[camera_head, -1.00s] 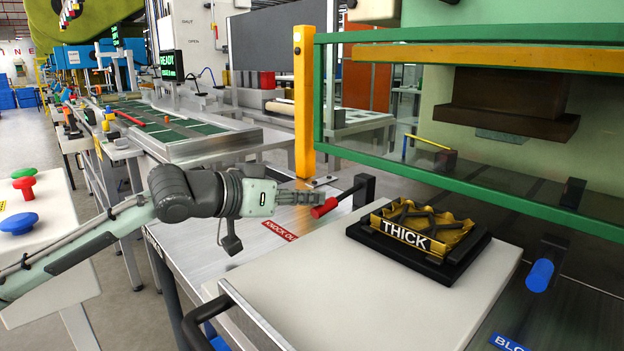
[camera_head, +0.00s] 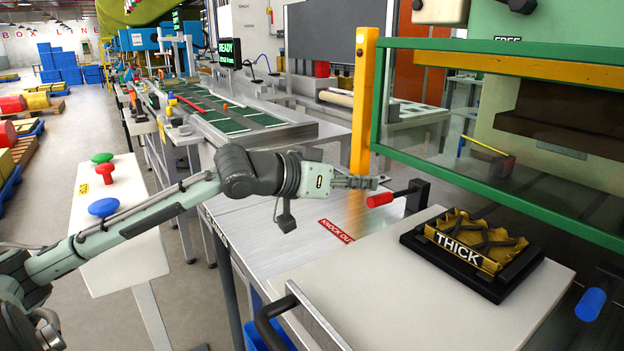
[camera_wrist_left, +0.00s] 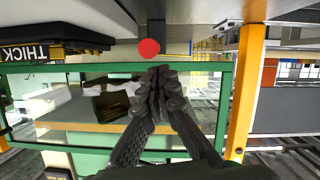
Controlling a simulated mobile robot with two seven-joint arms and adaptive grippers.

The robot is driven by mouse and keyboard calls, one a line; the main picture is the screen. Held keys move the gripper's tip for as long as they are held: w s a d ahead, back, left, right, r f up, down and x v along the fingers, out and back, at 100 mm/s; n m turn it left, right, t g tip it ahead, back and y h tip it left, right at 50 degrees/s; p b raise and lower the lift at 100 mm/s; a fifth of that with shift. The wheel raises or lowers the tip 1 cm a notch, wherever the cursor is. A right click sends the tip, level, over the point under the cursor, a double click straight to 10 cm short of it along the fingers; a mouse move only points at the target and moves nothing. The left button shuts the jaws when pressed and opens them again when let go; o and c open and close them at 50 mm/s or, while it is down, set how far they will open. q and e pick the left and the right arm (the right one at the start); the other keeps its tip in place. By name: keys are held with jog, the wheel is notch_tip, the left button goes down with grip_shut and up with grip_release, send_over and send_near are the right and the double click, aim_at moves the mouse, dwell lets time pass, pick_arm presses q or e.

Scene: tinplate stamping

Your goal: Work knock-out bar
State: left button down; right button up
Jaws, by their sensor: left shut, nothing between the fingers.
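The knock-out bar has a red handle (camera_head: 380,199) on a black arm and black post (camera_head: 417,194), at the table edge beside the red "KNOCK OUT" label (camera_head: 335,231). My left gripper (camera_head: 368,182) is shut and empty, just left of and slightly above the red handle in the head view; whether they touch there is unclear. In the left wrist view the red handle end (camera_wrist_left: 149,48) appears just above the closed fingertips (camera_wrist_left: 160,72), with a small gap in the picture. My right gripper is not in view.
A black tray (camera_head: 487,288) with a yellow piece labelled "THICK" (camera_head: 470,240) stands on the white table (camera_head: 350,290). A yellow post (camera_head: 363,100) and green guard rail (camera_head: 520,205) stand behind the handle. Red, blue and green buttons (camera_head: 104,207) are at left.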

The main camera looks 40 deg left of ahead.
pick_arm(q)
jog(key=shift+s+a+b, duration=0.25)
jog(key=shift+s+b, duration=0.1)
jog(key=shift+s, duration=0.3)
jog(key=shift+s+a+b, duration=0.25)
jog(key=shift+s+b, duration=0.05)
jog(key=shift+s, duration=0.35)
jog(key=f+v, duration=0.1)
jog(key=v, duration=0.6)
jog(key=shift+s+a, duration=0.15)
jog(key=shift+s, duration=0.1)
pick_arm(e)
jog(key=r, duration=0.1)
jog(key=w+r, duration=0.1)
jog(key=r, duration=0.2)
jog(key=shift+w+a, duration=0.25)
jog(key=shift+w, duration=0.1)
